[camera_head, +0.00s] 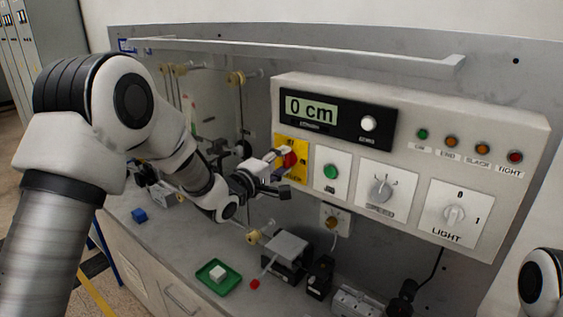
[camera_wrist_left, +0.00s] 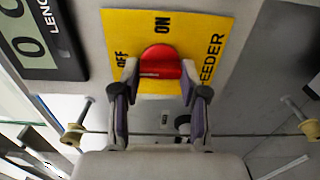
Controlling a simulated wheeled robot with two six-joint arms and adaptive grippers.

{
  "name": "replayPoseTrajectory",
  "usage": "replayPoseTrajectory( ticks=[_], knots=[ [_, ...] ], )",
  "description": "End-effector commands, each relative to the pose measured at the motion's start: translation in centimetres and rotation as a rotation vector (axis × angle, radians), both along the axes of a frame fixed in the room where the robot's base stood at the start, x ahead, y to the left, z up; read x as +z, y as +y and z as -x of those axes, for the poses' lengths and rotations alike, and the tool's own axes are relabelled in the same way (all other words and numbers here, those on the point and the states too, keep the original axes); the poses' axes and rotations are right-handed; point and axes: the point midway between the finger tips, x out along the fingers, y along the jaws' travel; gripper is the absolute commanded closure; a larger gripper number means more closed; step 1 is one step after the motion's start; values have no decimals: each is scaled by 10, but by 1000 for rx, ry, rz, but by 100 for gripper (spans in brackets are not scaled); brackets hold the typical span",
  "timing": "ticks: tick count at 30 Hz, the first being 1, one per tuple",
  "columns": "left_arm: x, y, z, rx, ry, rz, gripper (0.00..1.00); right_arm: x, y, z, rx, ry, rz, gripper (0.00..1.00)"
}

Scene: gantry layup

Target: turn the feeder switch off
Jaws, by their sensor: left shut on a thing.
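The feeder switch is a red knob (camera_wrist_left: 160,62) on a yellow plate (camera_wrist_left: 190,22) marked ON, OFF and FEEDER. In the head view the red knob (camera_head: 290,158) sits at the left end of the control panel, on its yellow plate (camera_head: 292,143). My left gripper (camera_wrist_left: 158,88) is shut on the red knob, one finger on each side. In the head view the left gripper (camera_head: 279,161) reaches the knob from the left and partly covers it. I cannot tell which mark the knob points to. My right gripper is out of view.
The panel (camera_head: 400,190) also carries a display reading 0 cm (camera_head: 310,108), a green button (camera_head: 331,172), a rotary dial (camera_head: 381,189) and a LIGHT switch (camera_head: 454,215). Below, the bench holds a green tray (camera_head: 226,284) with a white cube, and a grey block (camera_head: 287,246).

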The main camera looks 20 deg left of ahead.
Motion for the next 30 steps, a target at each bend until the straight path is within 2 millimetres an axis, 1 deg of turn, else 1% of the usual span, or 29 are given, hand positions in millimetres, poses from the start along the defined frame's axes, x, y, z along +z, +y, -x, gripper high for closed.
replayPoseTrajectory(
  ticks=[1, 2, 3, 11, 14, 17, 25, 27, 30],
  knots=[
    [0, 0, 0, 1, 0, 2, 46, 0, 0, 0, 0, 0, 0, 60],
    [0, 0, 0, 1, 0, 2, 35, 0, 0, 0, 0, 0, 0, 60],
    [0, 0, 0, 1, 0, 1, 31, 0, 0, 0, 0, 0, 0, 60],
    [0, 0, 0, 0, 0, 0, 31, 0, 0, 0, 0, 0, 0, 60],
    [0, 2, 5, 1, 0, 0, 31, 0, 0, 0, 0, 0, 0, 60],
    [0, 8, 19, 2, 2, 2, 31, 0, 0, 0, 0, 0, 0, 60],
    [0, 31, 83, 3, 2, 7, 31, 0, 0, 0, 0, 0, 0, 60],
    [0, 37, 96, 3, 0, 6, 31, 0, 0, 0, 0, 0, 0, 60],
    [0, 41, 108, 2, 1, 4, 31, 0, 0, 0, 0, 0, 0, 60]
  ],
)
